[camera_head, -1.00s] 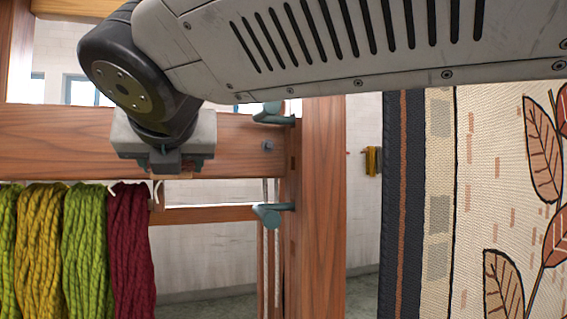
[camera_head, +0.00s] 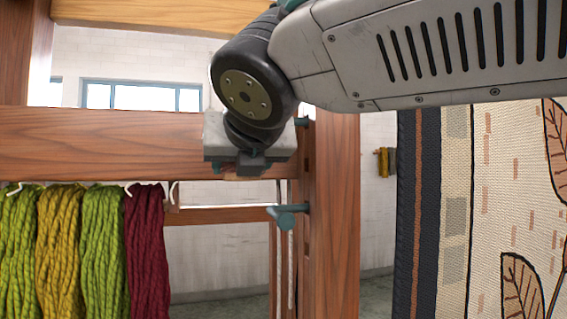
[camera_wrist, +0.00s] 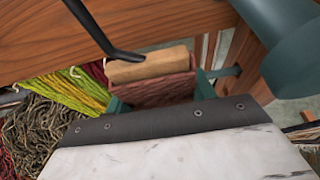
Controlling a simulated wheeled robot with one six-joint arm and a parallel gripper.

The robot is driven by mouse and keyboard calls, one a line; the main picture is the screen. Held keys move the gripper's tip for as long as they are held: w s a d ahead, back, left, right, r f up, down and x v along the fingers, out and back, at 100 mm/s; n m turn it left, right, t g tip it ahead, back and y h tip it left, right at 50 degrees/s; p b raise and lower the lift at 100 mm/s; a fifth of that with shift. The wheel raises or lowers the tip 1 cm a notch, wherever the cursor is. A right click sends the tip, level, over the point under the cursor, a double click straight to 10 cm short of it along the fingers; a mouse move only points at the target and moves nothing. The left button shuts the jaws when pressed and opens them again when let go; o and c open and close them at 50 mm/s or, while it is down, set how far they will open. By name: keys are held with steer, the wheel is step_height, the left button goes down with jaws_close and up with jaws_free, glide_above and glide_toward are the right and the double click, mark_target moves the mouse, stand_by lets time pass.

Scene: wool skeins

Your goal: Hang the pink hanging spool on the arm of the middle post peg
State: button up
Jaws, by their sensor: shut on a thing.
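My gripper (camera_wrist: 160,92) is shut on the pink hanging spool (camera_wrist: 155,91), whose ribbed dull-pink body sits between the teal fingers. The spool has a wooden end (camera_wrist: 150,65) and a dark bent rod (camera_wrist: 92,27) rising past it. In the head view my gripper (camera_head: 245,172) is in front of the wooden crossbar, left of the upright post; the spool is mostly hidden there. A teal peg (camera_head: 288,213) sticks out from the post below and right of my gripper. Another peg (camera_head: 302,122) higher up is mostly hidden. A large teal form, apparently a peg (camera_wrist: 300,60), is close at right in the wrist view.
Green, mustard and dark red skeins (camera_head: 147,240) hang from hooks under the crossbar (camera_head: 90,140) at left. The upright post (camera_head: 336,210) stands right of my gripper, and a leaf-patterned hanging (camera_head: 490,220) fills the far right.

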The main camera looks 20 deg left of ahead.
steer(key=shift+w+d, duration=0.45)
steer(key=shift+d, duration=0.3)
steer(key=shift+w+d, duration=0.5)
steer(key=shift+d, duration=0.3)
steer(key=shift+w+d, duration=0.45)
steer(key=shift+d, duration=0.3)
steer(key=shift+f, duration=0.55)
steer(key=o, duration=1.1)
